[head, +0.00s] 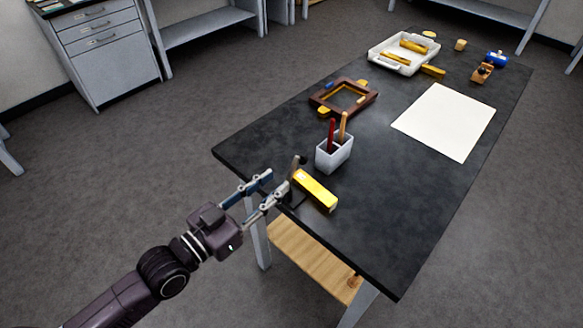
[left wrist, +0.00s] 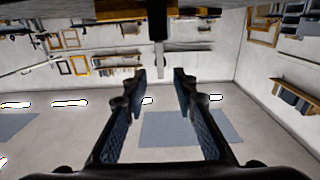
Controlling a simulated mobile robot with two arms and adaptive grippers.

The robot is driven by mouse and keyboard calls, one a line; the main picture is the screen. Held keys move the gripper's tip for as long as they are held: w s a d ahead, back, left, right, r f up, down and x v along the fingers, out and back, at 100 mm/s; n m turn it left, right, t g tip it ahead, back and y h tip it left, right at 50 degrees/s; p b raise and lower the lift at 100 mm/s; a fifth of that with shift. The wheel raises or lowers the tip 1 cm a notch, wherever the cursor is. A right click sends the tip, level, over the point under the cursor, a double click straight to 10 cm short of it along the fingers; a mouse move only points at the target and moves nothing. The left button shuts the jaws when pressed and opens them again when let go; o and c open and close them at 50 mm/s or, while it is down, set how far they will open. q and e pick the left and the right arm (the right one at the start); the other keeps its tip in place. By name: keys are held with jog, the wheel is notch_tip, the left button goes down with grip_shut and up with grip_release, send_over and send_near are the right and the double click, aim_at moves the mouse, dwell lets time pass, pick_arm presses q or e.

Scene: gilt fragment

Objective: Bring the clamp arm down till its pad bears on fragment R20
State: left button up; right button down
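A gold bar-shaped piece, seemingly fragment R20 (head: 315,190), lies at the table's near left edge. A small dark upright part, seemingly the clamp arm (head: 299,161), stands beside its left end; the pad's contact with the gold piece cannot be made out. My left gripper (head: 276,181) is open just left of the clamp, fingers toward it. In the left wrist view, a dark bar with a pale grey end, seemingly the clamp arm (left wrist: 158,25), reaches down between the spread fingertips (left wrist: 161,75); no grip on it shows. My right gripper is out of view.
On the dark table (head: 400,230), a grey cup (head: 333,155) with two tools stands just behind the gold piece. Farther back are a brown frame (head: 345,97), a white sheet (head: 445,121) and a white tray (head: 378,55). The table's front right is clear.

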aim_at(291, 170)
pick_arm(q)
jog(key=p+x, duration=0.1)
jog(key=x, duration=0.5)
jog(key=shift+w+d, duration=0.2)
jog(key=shift+w, duration=0.15)
grip_shut()
